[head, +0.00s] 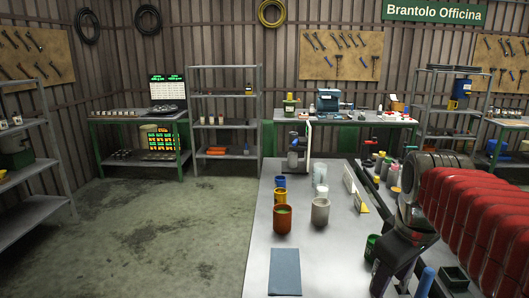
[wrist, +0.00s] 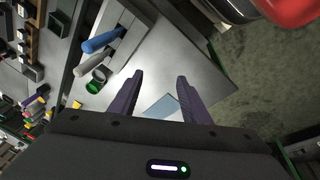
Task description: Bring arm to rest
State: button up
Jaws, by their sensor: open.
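My arm with its red ribbed cover fills the right side of the head view. My gripper (wrist: 160,76) shows in the wrist view with its two dark purple fingers spread apart and nothing between them. In the head view the dark end of my arm hangs over the right part of the grey table (head: 330,260), and its fingers are hard to make out there. The blue mat (head: 285,272) lies flat on the table's near end, left of my arm. It also shows in the wrist view (wrist: 160,108), partly hidden behind the fingers.
A green-topped container (wrist: 97,82) and a blue-handled tool (wrist: 102,41) lie beside my gripper in the wrist view. Floor (head: 170,230) left of the table is clear. Shelves line the walls.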

jog(key=s+a+f+m+t, duration=0.2)
jog(key=s+a+f+m, duration=0.3)
jog(key=s+a, duration=0.4)
jog(key=shift+s+f+m+t+y, duration=0.3)
jog(key=shift+s+f, duration=0.05)
jog(key=shift+f, duration=0.45)
dwell(0.4)
